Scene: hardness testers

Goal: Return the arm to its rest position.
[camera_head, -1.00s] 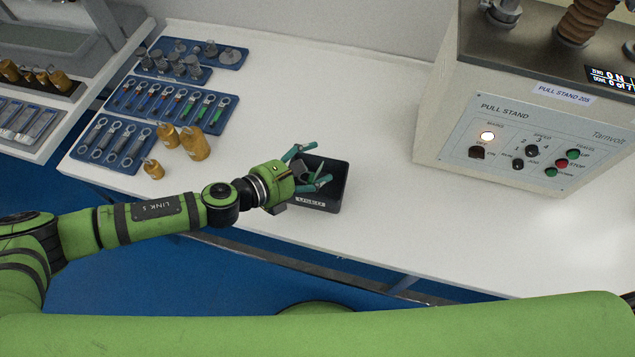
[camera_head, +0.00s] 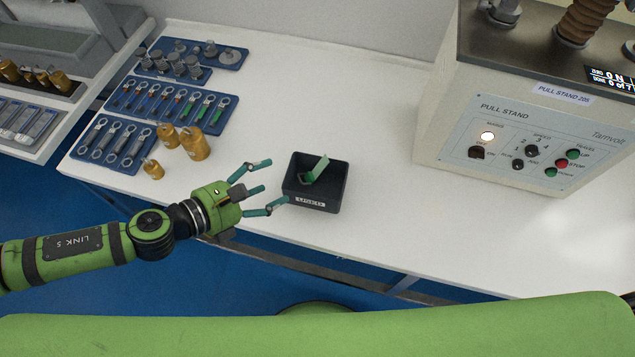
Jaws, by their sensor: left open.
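My left gripper (camera_head: 265,188) is open and empty, with its fingers spread. It is just left of a small black bin (camera_head: 318,203) and apart from it, near the table's front edge. The left arm reaches in from the left edge of the view. A green piece (camera_head: 318,168) stands tilted inside the bin, partly hidden by the bin's walls. My right gripper is not in view.
The pull stand (camera_head: 530,130) is at the right with a lit lamp. Blue trays (camera_head: 110,158) of specimens and brass weights (camera_head: 195,146) are at the back left.

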